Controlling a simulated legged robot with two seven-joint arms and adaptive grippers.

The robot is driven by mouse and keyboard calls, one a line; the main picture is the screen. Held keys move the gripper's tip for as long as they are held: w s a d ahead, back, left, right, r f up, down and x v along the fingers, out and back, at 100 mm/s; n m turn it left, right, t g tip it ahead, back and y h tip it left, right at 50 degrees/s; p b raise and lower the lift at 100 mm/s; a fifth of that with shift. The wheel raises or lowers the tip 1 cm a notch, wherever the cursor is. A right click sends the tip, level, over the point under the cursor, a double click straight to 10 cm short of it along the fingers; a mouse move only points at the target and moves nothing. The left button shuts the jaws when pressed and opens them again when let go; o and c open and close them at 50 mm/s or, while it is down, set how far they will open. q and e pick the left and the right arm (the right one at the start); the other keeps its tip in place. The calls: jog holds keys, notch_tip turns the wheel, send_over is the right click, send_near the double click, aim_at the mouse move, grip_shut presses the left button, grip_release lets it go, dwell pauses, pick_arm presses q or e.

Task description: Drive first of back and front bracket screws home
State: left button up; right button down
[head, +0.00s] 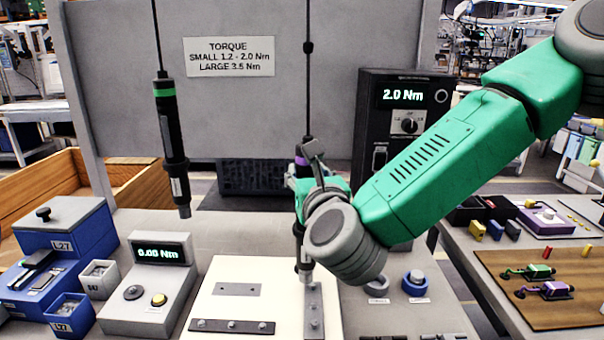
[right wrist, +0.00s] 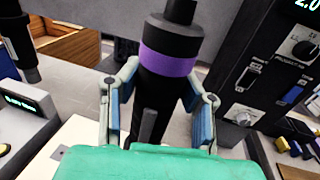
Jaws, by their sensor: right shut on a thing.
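A black screwdriver with a purple band (head: 301,160) hangs on a cable, upright. My right gripper (head: 307,188) is shut around its body; the right wrist view shows the purple-banded screwdriver (right wrist: 170,65) between the two fingers of this gripper (right wrist: 158,105). My wrist hides part of the driver in the head view. Its lower tip is at the back end of a dark upright-running bracket (head: 314,307) on the white board; I cannot tell whether it touches a screw. Screws show on this bracket and on a crosswise bracket (head: 232,326). My left gripper is out of view.
A green-banded screwdriver (head: 171,135) hangs to the left. A torque box (head: 405,115) reads 2.0 Nm; a grey console (head: 150,285) reads 0.00 Nm. Blue bins (head: 65,228) stand left. A small plate (head: 237,289) lies on the white board (head: 212,302). A side table (head: 520,285) is right.

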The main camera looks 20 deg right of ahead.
jog(key=shift+d, duration=0.3)
jog(key=shift+a+b, duration=0.3)
jog(key=shift+a, duration=0.5)
jog(key=shift+d, duration=0.9)
jog(key=shift+a, duration=0.7)
jog(key=shift+d, duration=0.55)
jog(key=shift+a, duration=0.4)
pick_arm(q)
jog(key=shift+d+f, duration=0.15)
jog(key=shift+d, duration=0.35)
pick_arm(e)
jog(key=shift+d, duration=0.65)
jog(key=shift+a, duration=0.1)
